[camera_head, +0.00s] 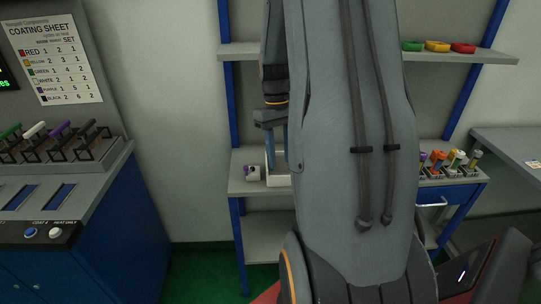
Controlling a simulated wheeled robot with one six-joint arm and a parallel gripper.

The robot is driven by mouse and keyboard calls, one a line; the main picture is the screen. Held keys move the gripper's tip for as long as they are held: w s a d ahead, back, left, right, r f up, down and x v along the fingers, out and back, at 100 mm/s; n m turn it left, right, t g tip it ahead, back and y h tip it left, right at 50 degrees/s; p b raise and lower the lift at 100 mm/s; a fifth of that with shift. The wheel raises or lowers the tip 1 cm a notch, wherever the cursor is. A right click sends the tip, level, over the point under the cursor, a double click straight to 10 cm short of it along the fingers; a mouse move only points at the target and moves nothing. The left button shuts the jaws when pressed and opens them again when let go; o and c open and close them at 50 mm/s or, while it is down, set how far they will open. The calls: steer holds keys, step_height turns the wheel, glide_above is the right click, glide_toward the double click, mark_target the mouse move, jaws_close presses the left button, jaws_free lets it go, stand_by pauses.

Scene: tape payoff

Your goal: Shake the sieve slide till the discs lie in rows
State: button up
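My arm fills the middle of the view. My gripper (277,160) points down at its left side, with blue fingers over a pale open box (272,181) on the middle shelf. The fingertips overlap the box in the picture, and I cannot tell whether they hold anything. A small white block with a purple part (252,172) sits just left of the box. I cannot make out a sieve slide or any discs; my arm hides much of the shelf.
A blue cabinet (100,240) with several coloured-handled levers stands left, under a coating sheet (56,58). Red, yellow and green dishes (437,46) sit on the upper shelf. Several coloured tools stand in holders (447,164) at right. Green floor shows below.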

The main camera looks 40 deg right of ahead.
steer(key=w+a+r+n+h+p, duration=0.15)
steer(key=w+n+h, duration=0.35)
steer(key=w+n, duration=0.5)
steer(key=n+p, duration=0.1)
steer(key=n, duration=0.1)
glide_above(269, 170)
steer(key=shift+f, duration=3.4)
jaws_close()
